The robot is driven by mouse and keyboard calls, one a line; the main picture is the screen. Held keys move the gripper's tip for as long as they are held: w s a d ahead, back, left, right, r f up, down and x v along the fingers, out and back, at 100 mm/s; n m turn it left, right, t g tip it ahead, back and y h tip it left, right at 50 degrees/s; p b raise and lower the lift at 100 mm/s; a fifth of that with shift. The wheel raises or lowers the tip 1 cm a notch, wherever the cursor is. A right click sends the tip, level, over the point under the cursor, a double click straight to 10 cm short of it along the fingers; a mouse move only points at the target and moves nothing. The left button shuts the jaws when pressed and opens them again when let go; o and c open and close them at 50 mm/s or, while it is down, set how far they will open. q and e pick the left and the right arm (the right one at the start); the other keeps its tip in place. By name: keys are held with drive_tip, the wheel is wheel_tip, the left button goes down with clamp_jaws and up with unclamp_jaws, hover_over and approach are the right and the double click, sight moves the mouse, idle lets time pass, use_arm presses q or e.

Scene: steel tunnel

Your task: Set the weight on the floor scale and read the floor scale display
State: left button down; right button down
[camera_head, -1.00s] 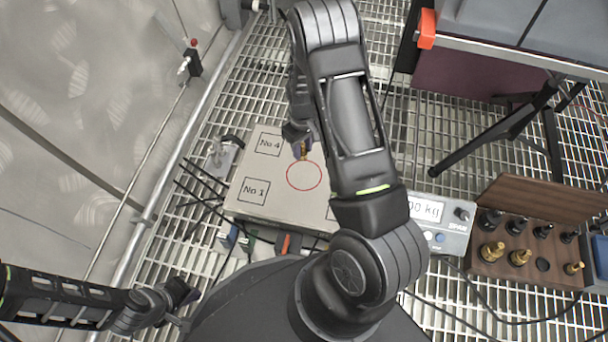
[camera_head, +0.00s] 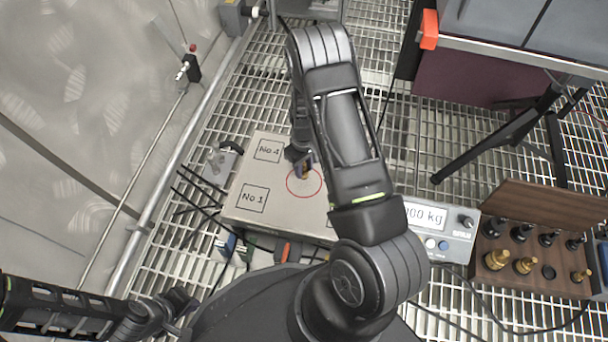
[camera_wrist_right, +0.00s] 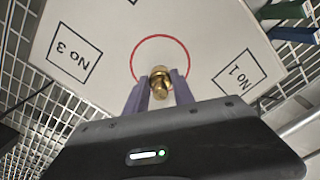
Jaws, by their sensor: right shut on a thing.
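The floor scale (camera_head: 238,208) is a pale plate with a red circle (camera_head: 290,190) in its middle and numbered squares near its corners. My right gripper (camera_head: 302,162) is shut on a small brass weight (camera_wrist_right: 160,83) over the circle's edge area. The right wrist view shows the weight between the two purple fingers, within the lower part of the ring; I cannot tell whether it touches the plate. The floor scale display (camera_head: 428,215) shows "00 kg" at its visible end; my right arm hides its left part. My left gripper (camera_head: 182,300) is at lower left, its jaws unclear.
A wooden weight box (camera_head: 510,262) with brass and black weights stands right of the display. A table (camera_head: 520,62) with dark legs is at upper right. Cables lie on the steel grating. A pipe rail (camera_head: 180,160) and wall bound the left.

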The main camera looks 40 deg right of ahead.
sight(304, 170)
drive_tip(key=shift+f+b, duration=0.85)
drive_tip(key=shift+f, duration=1)
drive_tip(key=shift+f, duration=0.2)
drive_tip(key=c, duration=1.1)
unclamp_jaws()
drive_tip(key=shift+r, duration=0.1)
drive_tip(key=shift+o, duration=0.2)
drive_tip(key=shift+r, duration=0.1)
wheel_tip(304, 170, up, 12)
drive_tip(key=p, duration=0.4)
drive_tip(key=shift+p, duration=0.35)
